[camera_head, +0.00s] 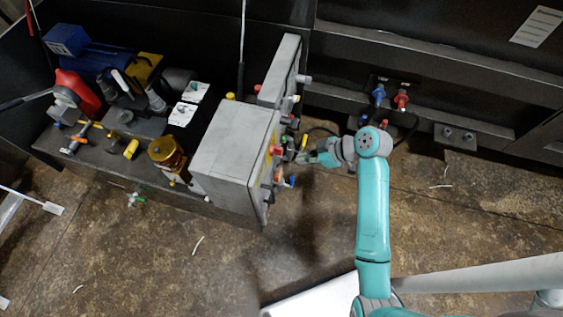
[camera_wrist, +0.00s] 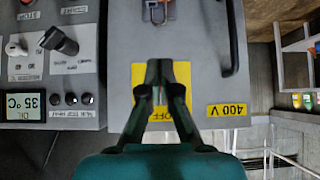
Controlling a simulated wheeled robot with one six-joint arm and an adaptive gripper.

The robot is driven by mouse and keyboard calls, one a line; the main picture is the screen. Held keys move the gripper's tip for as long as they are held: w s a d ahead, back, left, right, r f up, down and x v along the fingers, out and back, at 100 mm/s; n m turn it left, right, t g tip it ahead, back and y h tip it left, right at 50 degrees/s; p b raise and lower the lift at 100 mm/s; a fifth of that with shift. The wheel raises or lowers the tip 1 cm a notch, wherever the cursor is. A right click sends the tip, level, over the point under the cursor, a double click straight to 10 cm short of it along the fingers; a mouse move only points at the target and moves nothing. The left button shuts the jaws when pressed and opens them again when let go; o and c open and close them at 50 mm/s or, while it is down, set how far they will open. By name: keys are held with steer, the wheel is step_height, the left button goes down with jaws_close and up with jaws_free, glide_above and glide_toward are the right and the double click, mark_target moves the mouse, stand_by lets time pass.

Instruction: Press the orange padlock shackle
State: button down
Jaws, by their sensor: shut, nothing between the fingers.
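My gripper (camera_wrist: 161,64) is shut and empty. Its fingertips lie below the fitting in the picture, over a yellow label (camera_wrist: 181,72) on a grey panel. In the head view, my gripper (camera_head: 310,158) is beside the front of the grey cabinet (camera_head: 234,160). A small orange part (camera_head: 279,173) shows on that front. I cannot tell whether the fingertips touch the panel.
A black handle (camera_wrist: 234,40) stands right of the label in the wrist view, above a yellow 400 V sign (camera_wrist: 229,110). A panel with knobs (camera_wrist: 58,41) and a display (camera_wrist: 25,107) is at left. In the head view, red and blue fittings (camera_head: 401,100) are behind my arm.

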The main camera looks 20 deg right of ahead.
steer(key=x, duration=1)
stand_by(0.3)
